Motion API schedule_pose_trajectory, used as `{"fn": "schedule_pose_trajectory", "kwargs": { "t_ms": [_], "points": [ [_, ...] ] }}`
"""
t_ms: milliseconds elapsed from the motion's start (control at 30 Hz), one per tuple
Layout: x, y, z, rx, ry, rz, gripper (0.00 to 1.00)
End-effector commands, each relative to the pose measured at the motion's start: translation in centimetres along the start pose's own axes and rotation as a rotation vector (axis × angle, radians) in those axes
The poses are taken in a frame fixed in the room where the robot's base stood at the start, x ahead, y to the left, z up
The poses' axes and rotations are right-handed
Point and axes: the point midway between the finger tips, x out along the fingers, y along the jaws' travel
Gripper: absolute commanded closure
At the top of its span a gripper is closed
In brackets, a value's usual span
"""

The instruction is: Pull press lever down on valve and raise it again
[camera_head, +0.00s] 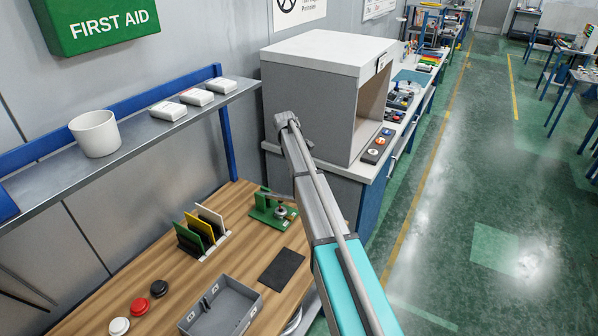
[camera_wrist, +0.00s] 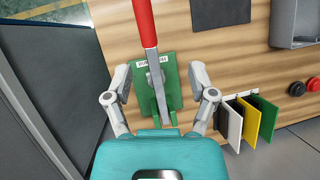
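The press (camera_wrist: 174,85) shows in the wrist view as a green labelled plate with a silver lever arm (camera_wrist: 155,68) and a long red handle (camera_wrist: 143,22). The handle reaches up out of the top edge. My gripper (camera_wrist: 159,73) is open, with one finger on each side of the lever. I see a gap on both sides and no grip on it. In the camera_head view the green press (camera_head: 262,212) stands at the back right of the wooden bench, partly hidden by my arm. My gripper cannot be made out there.
White, yellow and green upright plates (camera_head: 203,228) stand left of the press on the bench (camera_head: 165,262). A dark pad (camera_head: 282,270), a grey tray (camera_head: 225,312) and red, black and white knobs (camera_head: 139,306) lie nearer. A grey cabinet (camera_head: 310,110) stands behind; a shelf (camera_head: 130,134) runs above.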

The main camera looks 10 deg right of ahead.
Motion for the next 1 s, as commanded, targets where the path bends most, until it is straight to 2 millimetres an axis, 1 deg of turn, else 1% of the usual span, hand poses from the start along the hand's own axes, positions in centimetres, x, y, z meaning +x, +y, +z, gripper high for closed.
{"fn": "schedule_pose_trajectory", "kwargs": {
  "t_ms": [267,367,467,567,667,1000],
  "points": [
    [0.1,0.0,0.1,0.002,0.0,0.0,0.27],
    [0.6,-0.6,0.5,0.012,0.007,0.003,0.27],
    [1.6,-1.8,1.3,0.036,0.024,0.01,0.27],
    [3.2,-3.5,2.5,0.075,0.05,0.019,0.27],
    [5.1,-5.8,4.0,0.129,0.085,0.029,0.27],
    [12.2,-14.2,9.9,0.355,0.241,0.043,0.27]
  ]
}}
